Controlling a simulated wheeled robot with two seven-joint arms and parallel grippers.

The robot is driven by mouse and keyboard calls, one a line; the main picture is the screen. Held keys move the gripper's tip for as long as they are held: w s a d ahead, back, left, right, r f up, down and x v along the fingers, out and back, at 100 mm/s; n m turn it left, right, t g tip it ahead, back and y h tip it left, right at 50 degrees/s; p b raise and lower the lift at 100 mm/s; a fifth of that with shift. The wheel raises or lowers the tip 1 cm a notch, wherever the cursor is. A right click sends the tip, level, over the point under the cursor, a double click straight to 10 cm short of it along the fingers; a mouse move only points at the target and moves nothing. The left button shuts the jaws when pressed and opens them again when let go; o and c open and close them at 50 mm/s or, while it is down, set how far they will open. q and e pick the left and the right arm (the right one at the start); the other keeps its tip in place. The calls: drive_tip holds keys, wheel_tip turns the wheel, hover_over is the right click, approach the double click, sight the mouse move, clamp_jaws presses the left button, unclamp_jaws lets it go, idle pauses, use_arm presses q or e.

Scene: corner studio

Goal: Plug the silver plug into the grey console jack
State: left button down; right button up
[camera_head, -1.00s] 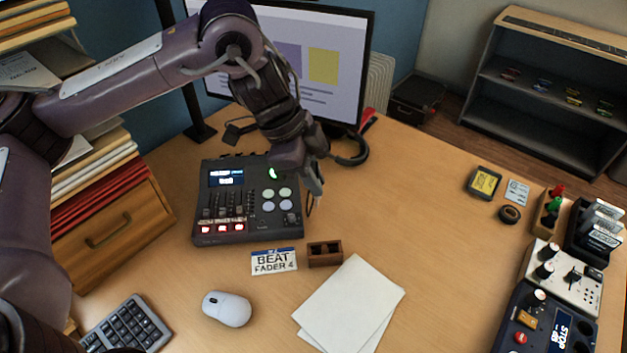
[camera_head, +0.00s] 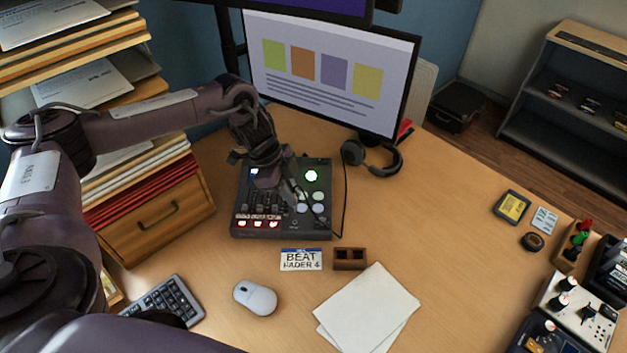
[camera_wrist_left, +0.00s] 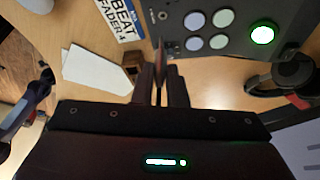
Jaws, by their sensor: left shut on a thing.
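The dark grey console (camera_head: 318,232), with lit buttons and faders, sits on the desk below the monitor. Its small round jack shows near the panel's edge in the left wrist view (camera_wrist_left: 163,15). My left gripper (camera_head: 300,203) is low over the console's right part, pointing down. In the left wrist view its fingers (camera_wrist_left: 160,92) are shut on a thin thing, taken as the silver plug (camera_wrist_left: 159,55); its metal is hard to make out. A dark cable (camera_head: 345,190) hangs from near the headphones to beside the console. Contact between plug and jack cannot be told.
Headphones (camera_head: 378,160) lie right of the console. A label card (camera_head: 301,260), a small brown block (camera_head: 350,259), white paper (camera_head: 370,310) and a mouse (camera_head: 255,297) lie in front. The desk's middle right is clear. A wooden drawer unit (camera_head: 150,225) stands left.

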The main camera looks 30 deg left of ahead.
use_arm(q)
drive_tip(key=shift+a+f, duration=0.15)
drive_tip(key=shift+f, duration=0.05)
drive_tip(key=shift+f, duration=0.1)
wheel_tip(320, 180, down, 6)
drive_tip(key=b, duration=0.5)
drive_tip(key=shift+r+b, duration=0.2)
drive_tip(key=shift+b, duration=0.2)
drive_tip(key=shift+p, duration=0.4)
idle(0.4)
drive_tip(key=shift+r, duration=0.1)
idle(0.6)
